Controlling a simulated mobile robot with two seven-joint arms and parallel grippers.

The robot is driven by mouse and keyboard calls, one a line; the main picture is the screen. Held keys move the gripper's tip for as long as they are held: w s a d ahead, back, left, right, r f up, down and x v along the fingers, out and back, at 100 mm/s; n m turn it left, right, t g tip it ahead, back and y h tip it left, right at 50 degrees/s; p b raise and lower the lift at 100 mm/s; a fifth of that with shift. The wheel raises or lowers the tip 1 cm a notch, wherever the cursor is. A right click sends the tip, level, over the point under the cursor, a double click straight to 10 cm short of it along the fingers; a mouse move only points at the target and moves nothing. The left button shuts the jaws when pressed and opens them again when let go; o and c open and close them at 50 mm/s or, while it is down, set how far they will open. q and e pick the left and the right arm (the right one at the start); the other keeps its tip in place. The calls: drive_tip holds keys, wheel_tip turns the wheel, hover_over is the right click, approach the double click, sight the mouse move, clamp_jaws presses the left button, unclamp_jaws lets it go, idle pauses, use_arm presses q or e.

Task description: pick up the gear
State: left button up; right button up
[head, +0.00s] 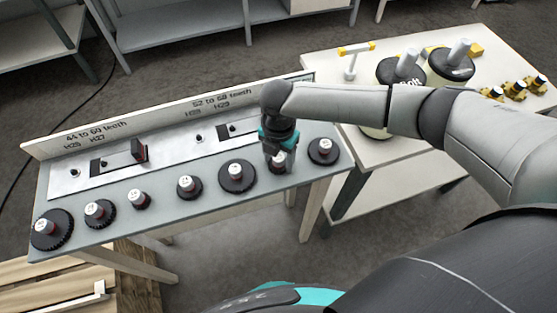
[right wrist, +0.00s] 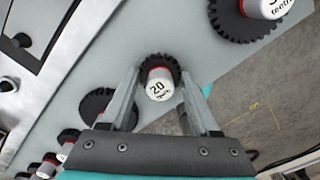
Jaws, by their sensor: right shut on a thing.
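The gear (right wrist: 160,85) is a small black toothed gear with a white, red-banded hub marked "20". It sits between the fingertips of my right gripper (right wrist: 160,77) in the right wrist view. In the head view, my right gripper (head: 279,152) points down over the grey bench, and the gear's white hub (head: 278,158) shows partly between the fingers. The fingers are shut on it. I cannot tell whether it still touches the bench. My left gripper is in neither view.
Several other black gears stand in a row on the bench (head: 160,225), with a wide gear (head: 238,176) to the left and another (head: 323,151) to the right. A lettered back panel (head: 170,120) runs behind. A white table (head: 390,150) with large black-topped parts stands at right.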

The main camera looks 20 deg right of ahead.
clamp_jaws()
drive_tip(key=shift+r, duration=0.1)
idle(0.5)
